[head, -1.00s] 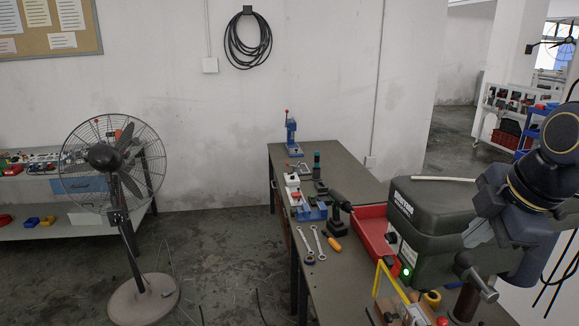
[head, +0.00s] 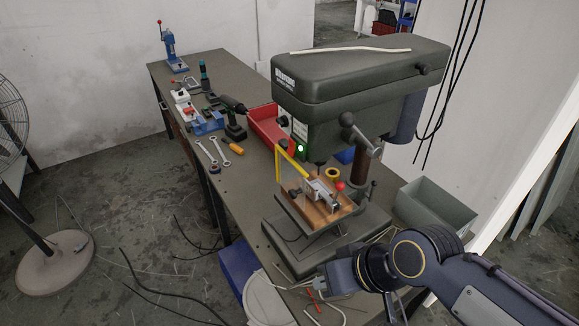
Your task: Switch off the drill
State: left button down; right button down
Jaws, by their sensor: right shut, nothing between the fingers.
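The drill press (head: 345,80), with a dark green head, stands on the workbench right of centre. A green lamp or button (head: 300,149) glows on its front left face, beside a small pale switch panel; the other controls there are too small to read. A wooden block with a clamp (head: 322,200) sits on its table under the head. My right gripper (head: 326,283) is low, in front of the press base and well below the green light. Its fingers are small and partly hidden, and it is shut with nothing held. My left gripper is out of view.
A yellow bar guard (head: 279,165) stands before the press, left of the clamp. A red bin (head: 266,125), a cordless drill (head: 235,120) and wrenches (head: 213,152) lie on the bench to the left. A grey bin (head: 437,205) is at right. A fan (head: 50,262) stands far left.

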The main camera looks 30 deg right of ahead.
aim_at(291, 150)
jog(key=z, duration=1.3)
jog(key=i+j, duration=0.1)
jog(key=j, duration=0.25)
jog(key=i+j, duration=0.1)
jog(key=j, duration=0.25)
